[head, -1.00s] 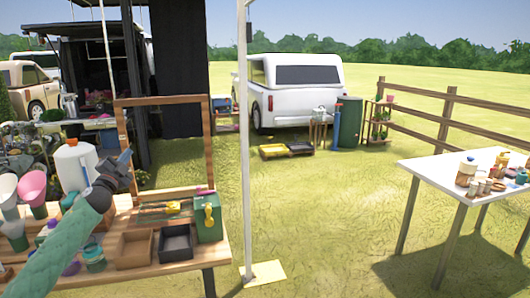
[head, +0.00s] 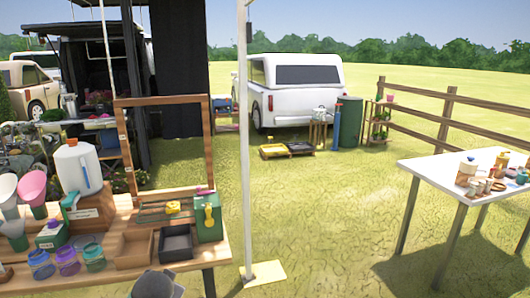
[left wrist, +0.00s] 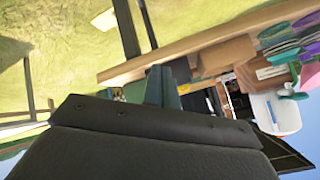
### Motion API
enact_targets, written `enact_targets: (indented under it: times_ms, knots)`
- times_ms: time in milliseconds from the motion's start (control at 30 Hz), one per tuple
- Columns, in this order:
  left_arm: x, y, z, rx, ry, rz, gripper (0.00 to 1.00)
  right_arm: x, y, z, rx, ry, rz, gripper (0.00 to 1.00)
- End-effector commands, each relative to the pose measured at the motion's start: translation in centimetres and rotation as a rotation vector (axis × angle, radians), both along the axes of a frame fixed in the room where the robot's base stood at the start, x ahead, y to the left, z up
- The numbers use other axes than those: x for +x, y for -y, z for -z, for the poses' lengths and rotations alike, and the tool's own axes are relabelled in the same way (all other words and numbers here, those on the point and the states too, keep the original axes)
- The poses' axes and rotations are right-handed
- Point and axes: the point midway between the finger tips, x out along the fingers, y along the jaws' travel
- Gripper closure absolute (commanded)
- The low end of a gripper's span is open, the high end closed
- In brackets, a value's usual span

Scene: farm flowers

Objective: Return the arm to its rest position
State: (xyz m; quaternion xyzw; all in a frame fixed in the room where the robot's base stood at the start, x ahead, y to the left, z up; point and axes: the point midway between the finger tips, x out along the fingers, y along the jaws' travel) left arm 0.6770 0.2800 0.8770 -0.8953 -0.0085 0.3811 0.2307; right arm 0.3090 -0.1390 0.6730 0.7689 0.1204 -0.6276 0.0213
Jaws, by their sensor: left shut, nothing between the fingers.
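My left gripper (left wrist: 161,84) shows in the left wrist view as dark fingers held together with nothing between them. The wrist view is tilted, with the wooden table edge running across behind the fingers. In the head view only a dark rounded part of my left arm shows at the bottom edge, in front of the wooden table (head: 222,250); the fingers cannot be made out there. My right gripper is in neither view.
The wooden table holds a white jug (head: 78,168), several jars, a wooden tray (head: 134,248), a black tray (head: 176,243) and a green box (head: 209,218). A white pole (head: 245,150) stands beside it. A white table (head: 425,172) stands at the right, with open grass between.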

Motion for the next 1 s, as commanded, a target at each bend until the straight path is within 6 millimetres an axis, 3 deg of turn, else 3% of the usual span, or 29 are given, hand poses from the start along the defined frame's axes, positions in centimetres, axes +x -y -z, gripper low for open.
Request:
enact_targets:
  times_ms: [100,400,800,1000]
  knots:
    - [-5.0,3.1,3.1,-0.079,-0.09,0.022,1.0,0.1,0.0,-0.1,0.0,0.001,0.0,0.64]
    - [-15.2,8.8,8.2,-0.251,-0.221,0.056,1.0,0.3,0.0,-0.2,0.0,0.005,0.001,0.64]
    - [-28.1,13.0,16.0,-0.396,-0.448,-0.004,1.0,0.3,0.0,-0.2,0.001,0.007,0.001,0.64]
    - [-33.8,14.1,19.0,-0.43,-0.554,-0.035,1.0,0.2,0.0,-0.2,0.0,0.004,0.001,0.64]
